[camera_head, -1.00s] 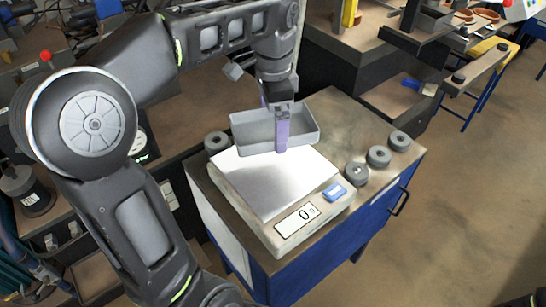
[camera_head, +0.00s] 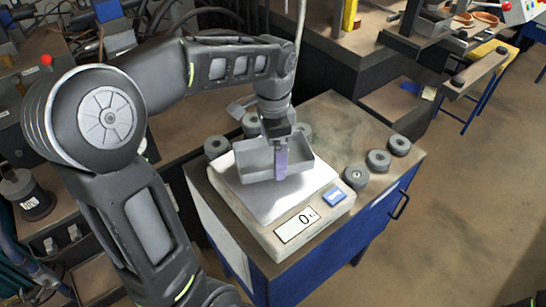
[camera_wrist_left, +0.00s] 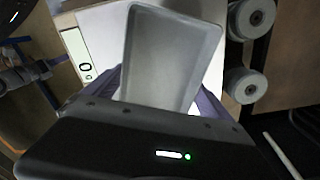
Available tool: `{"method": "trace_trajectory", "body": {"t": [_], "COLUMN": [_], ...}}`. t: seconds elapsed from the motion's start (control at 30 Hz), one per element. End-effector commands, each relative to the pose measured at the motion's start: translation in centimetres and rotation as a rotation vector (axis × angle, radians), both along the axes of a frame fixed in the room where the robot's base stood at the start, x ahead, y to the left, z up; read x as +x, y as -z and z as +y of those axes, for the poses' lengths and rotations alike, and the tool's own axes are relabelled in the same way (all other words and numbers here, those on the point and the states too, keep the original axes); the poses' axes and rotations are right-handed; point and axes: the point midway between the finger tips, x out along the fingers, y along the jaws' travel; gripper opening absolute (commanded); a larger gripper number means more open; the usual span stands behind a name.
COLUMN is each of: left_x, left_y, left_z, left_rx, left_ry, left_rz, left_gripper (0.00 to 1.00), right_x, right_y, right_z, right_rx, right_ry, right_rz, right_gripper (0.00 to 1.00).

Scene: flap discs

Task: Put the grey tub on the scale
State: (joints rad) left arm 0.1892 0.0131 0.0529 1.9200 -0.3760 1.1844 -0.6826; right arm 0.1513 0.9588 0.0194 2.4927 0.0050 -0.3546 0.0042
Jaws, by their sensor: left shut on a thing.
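The grey tub (camera_head: 250,161) is an open rectangular tray, held over the back half of the scale's plate. My left gripper (camera_head: 281,163) is shut on the tub's wall, with a purple finger showing on its near side. The scale (camera_head: 268,238) has a pale metal plate and a display that seems to read 0. In the left wrist view the tub (camera_wrist_left: 165,60) lies between the fingers, with the scale's display (camera_wrist_left: 78,55) beside it. I cannot tell whether the tub touches the plate. My right gripper is out of view.
Several grey flap discs stand on the cabinet top around the scale, including one at right (camera_head: 378,160) and one at left (camera_head: 216,147). The blue cabinet (camera_head: 330,262) ends at a front edge with a handle. Open floor lies to the right.

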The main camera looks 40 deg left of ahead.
Motion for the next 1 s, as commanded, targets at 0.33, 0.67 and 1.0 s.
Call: {"method": "trace_trajectory", "body": {"t": [0.33,0.67,1.0], "left_x": [0.0,0.0,0.0], "left_y": [2.5,2.8,2.2], "left_z": [0.0,0.0,0.0], "left_rx": [0.0,0.0,0.0], "left_ry": [0.0,0.0,0.0], "left_rz": [0.0,0.0,0.0], "left_gripper": [0.5,1.0,1.0], "right_x": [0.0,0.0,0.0], "right_y": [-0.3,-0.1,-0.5], "right_z": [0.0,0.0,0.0], "right_rx": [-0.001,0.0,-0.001], "right_ry": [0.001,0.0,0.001], "right_rz": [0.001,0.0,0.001], "right_gripper": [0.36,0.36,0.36]}}
